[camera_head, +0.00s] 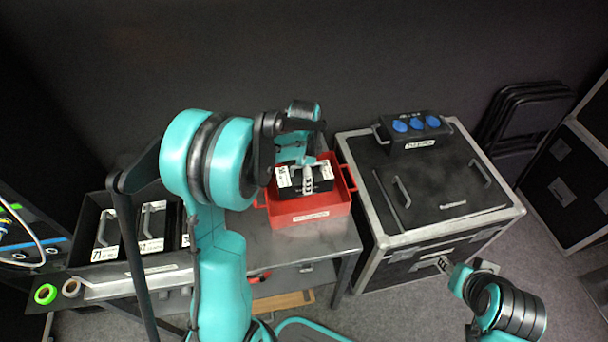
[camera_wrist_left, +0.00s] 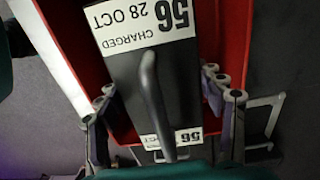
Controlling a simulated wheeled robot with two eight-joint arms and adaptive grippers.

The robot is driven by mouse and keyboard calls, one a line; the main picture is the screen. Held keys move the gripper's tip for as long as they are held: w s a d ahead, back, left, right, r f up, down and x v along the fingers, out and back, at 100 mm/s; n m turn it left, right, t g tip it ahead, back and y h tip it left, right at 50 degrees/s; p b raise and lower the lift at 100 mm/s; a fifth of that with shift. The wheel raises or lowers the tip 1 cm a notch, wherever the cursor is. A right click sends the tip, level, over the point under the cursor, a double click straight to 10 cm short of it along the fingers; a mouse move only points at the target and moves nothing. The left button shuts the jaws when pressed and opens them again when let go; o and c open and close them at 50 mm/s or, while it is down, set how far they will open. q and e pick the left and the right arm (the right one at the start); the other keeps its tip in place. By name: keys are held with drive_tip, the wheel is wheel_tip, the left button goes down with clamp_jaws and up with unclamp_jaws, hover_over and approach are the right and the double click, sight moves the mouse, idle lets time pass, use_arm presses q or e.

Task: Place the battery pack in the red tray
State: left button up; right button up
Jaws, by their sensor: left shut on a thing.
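The battery pack (camera_head: 322,186) is a black box with white labels and a top handle. In the left wrist view the pack (camera_wrist_left: 182,85) carries a label reading 56, 28 OCT, CHARGED. My left gripper (camera_head: 307,180) is shut on it from above, with a finger on each side in the wrist view (camera_wrist_left: 160,90). The red tray (camera_head: 312,212) stands on the metal table, and its wall also shows in the wrist view (camera_wrist_left: 75,45). The pack is within the tray's outline; I cannot tell whether it touches the floor. My right gripper (camera_head: 464,266) is low at the right, its opening unclear.
A black case (camera_head: 440,195) with metal edges stands right of the table, with a box with blue sockets (camera_head: 413,128) on it. A black rack (camera_head: 98,210) with more packs is at left. Green tape (camera_head: 45,293) lies at the front left. A folded chair (camera_head: 525,115) leans behind.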

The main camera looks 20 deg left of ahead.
use_arm(q)
drive_tip(key=shift+f+b, duration=0.75)
drive_tip(key=shift+f, duration=1.85)
drive_tip(key=shift+f, duration=0.15)
drive_tip(key=o, duration=1.9)
